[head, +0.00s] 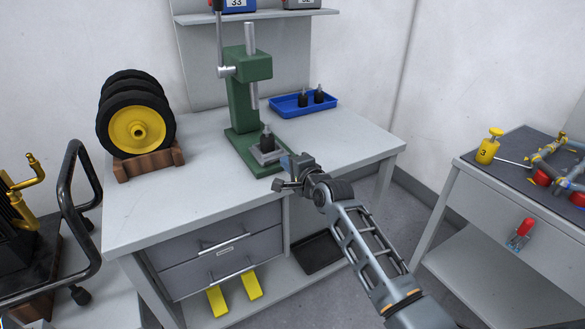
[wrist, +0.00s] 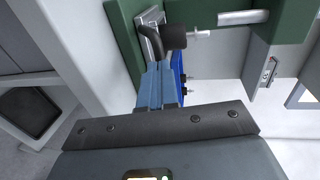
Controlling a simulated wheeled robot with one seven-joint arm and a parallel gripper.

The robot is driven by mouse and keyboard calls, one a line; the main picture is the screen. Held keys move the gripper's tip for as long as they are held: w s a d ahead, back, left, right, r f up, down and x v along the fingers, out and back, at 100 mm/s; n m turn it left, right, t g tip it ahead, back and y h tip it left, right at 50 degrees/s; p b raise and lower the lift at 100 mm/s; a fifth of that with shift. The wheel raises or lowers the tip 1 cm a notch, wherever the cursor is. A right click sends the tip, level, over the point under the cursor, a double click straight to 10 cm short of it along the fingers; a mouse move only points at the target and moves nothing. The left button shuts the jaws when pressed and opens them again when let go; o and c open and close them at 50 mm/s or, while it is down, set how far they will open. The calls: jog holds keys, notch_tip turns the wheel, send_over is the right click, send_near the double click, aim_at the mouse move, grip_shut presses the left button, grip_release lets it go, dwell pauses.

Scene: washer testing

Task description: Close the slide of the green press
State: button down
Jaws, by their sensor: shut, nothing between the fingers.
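The green press (head: 238,105) stands on the grey workbench, with its lever up at the left and a steel ram above its base. Its slide (head: 266,155) is a grey plate low at the front of the press, carrying a black part with a pin (head: 267,139). My gripper (head: 286,163) is shut and empty, just to the right of the slide's front. In the wrist view the blue fingers (wrist: 161,82) point at the grey slide (wrist: 148,32), with the black part (wrist: 175,37) beside it. I cannot tell whether the fingertips touch the slide.
A blue tray (head: 290,110) with black parts lies behind the press to the right. Black wheels with yellow hubs (head: 137,127) stand in a wooden rack at the left. A second table (head: 475,182) with yellow fittings stands at the right. The bench top's front left is clear.

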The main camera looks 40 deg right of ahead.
aim_at(270, 145)
jog(key=x, duration=0.2)
jog(key=b+x, duration=0.1)
jog(key=x, duration=0.2)
jog(key=r+b+x, duration=0.1)
jog(key=x, duration=0.1)
jog(key=shift+w, duration=0.5)
jog(key=shift+w+d+r+b, duration=0.15)
jog(key=shift+w+r+b, duration=0.05)
jog(key=shift+w+b, duration=0.1)
jog(key=shift+r, duration=0.25)
jog(key=shift+s, duration=0.1)
